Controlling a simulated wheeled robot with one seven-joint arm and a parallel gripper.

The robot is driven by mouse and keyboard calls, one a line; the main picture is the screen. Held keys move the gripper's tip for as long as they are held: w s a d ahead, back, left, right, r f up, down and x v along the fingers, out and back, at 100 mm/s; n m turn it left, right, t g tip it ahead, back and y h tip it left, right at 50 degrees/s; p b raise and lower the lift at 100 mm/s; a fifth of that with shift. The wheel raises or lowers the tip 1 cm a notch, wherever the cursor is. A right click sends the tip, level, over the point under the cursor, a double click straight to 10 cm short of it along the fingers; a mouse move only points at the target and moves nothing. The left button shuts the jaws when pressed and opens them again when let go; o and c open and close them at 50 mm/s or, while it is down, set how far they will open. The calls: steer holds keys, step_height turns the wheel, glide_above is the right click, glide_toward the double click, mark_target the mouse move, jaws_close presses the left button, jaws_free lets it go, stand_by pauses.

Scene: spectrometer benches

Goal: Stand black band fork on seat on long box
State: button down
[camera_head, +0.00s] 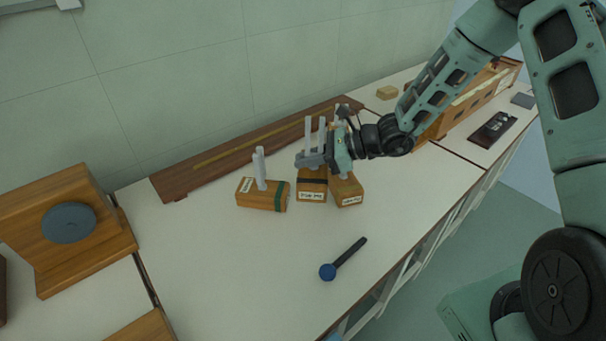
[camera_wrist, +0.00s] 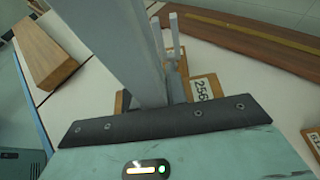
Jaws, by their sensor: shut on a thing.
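My gripper (camera_head: 312,160) is shut on a pale grey fork (camera_head: 308,132), whose tines point up. It is above the wooden box with a black band (camera_head: 312,182); whether the fork's foot touches a box is hidden. Another fork (camera_head: 261,168) stands upright on the wooden box with a green band (camera_head: 262,199). A third wooden box (camera_head: 347,190) lies at the right, partly behind my gripper.
A dark wooden board with a yellow strip (camera_head: 235,153) lies along the wall. A blue-headed mallet (camera_head: 328,272) lies on the clear front of the white bench (camera_head: 220,265). A wooden stand with a grey disc (camera_head: 69,222) is at the left.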

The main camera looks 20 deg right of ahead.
step_height(320, 180, down, 9)
steer(key=shift+f, duration=0.2)
stand_by(0.3)
steer(key=shift+f, duration=0.15)
steer(key=c, duration=1.4)
jaws_free()
